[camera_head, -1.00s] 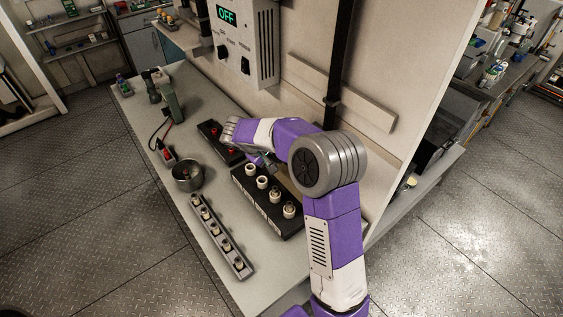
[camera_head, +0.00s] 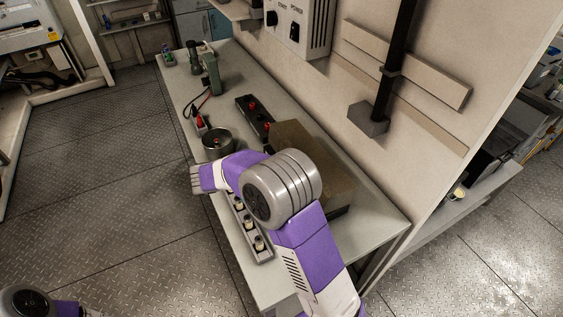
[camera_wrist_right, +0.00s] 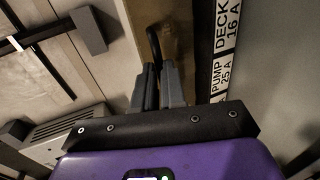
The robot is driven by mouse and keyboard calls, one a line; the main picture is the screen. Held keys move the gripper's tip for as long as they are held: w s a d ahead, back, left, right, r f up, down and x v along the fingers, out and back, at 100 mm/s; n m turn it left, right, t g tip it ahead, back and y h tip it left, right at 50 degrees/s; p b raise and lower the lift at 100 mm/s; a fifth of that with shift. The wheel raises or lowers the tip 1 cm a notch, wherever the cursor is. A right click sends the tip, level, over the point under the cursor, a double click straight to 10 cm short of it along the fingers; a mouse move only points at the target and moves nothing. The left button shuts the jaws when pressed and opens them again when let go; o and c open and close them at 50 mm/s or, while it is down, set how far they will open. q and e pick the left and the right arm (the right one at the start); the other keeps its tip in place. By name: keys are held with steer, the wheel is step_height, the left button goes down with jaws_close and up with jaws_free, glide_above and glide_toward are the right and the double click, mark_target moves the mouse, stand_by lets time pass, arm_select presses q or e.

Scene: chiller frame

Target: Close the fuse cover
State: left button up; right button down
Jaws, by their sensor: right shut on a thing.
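The brownish fuse cover (camera_head: 314,152) lies over the fuse block on the bench in the head view. My right arm hides its near left part, so I cannot tell whether it is fully seated. In the right wrist view, the cover (camera_wrist_right: 178,35) lies beside the label strip reading PUMP 25 A and DECK 16 A (camera_wrist_right: 226,40). My right gripper (camera_wrist_right: 160,85) is shut on the black handle (camera_wrist_right: 154,42) at the cover.
A metal pot (camera_head: 217,144) and a rail of fuses (camera_head: 259,244) stand along the bench's front side, the rail partly behind my arm. A black block with red parts (camera_head: 252,113) sits behind. A grey box on a black wall bar (camera_head: 368,119) is close to the cover.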

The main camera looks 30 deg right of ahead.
steer(key=shift+a+f+b, duration=0.2)
steer(key=shift+f+b, duration=0.05)
steer(key=shift+f, duration=0.4)
steer(key=shift+a+f+b, duration=0.2)
steer(key=shift+f, duration=0.4)
steer(key=shift+s+a+f, duration=0.15)
steer(key=shift+a+f, duration=0.1)
steer(key=shift+f, duration=0.45)
steer(key=c, duration=1.2)
jaws_free()
steer(key=shift+r, duration=0.1)
steer(key=shift+a+r, duration=0.1)
steer(key=shift+a, duration=0.2)
steer(key=p+v, duration=0.1)
steer(key=v, duration=0.6)
steer(key=shift+d+r, duration=0.1)
steer(key=shift+r, duration=0.05)
